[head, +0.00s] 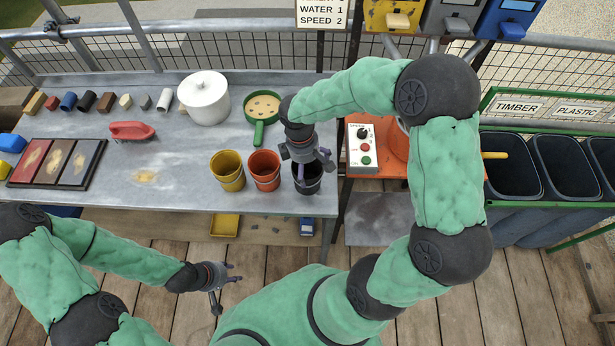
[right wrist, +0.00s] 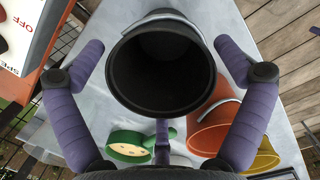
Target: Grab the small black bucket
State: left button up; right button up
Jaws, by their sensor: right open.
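The small black bucket (head: 308,181) stands upright at the right end of the grey table, to the right of an orange bucket (head: 264,169) and a yellow bucket (head: 228,170). My right gripper (head: 314,165) is directly above the black bucket, pointing down. In the right wrist view the black bucket (right wrist: 162,75) lies between the spread purple fingers, with a gap on both sides. My right gripper is open and empty. My left gripper (head: 228,287) hangs in front of the table, over the wooden floor, away from the buckets; its fingers look spread and empty.
A white lidded pot (head: 204,98) and a green strainer (head: 262,110) stand behind the buckets. A control box (head: 362,148) sits right of the table. The orange bucket (right wrist: 212,128) is close to my right fingers. The table's left front is mostly clear.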

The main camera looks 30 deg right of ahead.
aim_at(309, 172)
notch_tip(309, 172, down, 4)
jog(key=shift+d+r+b, duration=0.1)
jog(key=shift+r+b, duration=0.1)
jog(key=shift+b, duration=0.3)
jog(key=c, duration=0.9)
jog(key=shift+r, duration=0.15)
